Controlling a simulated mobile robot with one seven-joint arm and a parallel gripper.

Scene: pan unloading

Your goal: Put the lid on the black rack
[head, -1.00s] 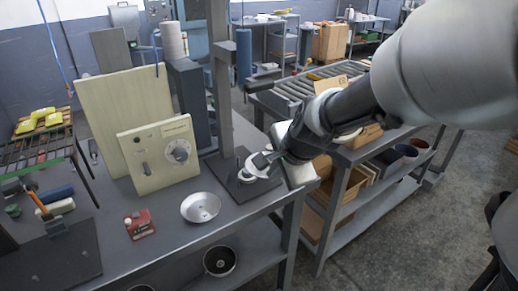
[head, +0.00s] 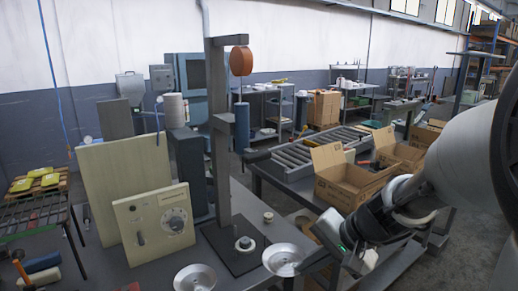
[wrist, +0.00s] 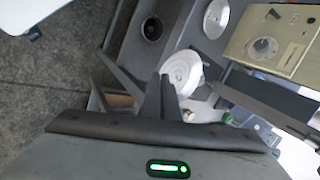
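A shiny silver round lid (head: 283,260) is at the tips of my gripper (head: 312,262), above the front right of the bench. In the wrist view the lid (wrist: 182,72) meets the dark fingers (wrist: 150,88) near its rim, and they appear closed on it. A black upright stand (head: 222,150) has a flat black base with a small pale ring (head: 245,243) on it; the lid is apart from it, to the right. A dark slatted rack (head: 32,222) stands at the left. I cannot tell which is the black rack.
A second silver dish (head: 195,278) lies on the bench, left of the lid. A cream control box (head: 155,228) and a large board stand behind it. Open cardboard boxes (head: 352,182) and a roller conveyor are to the right. A dark pan (wrist: 152,28) sits on the lower shelf.

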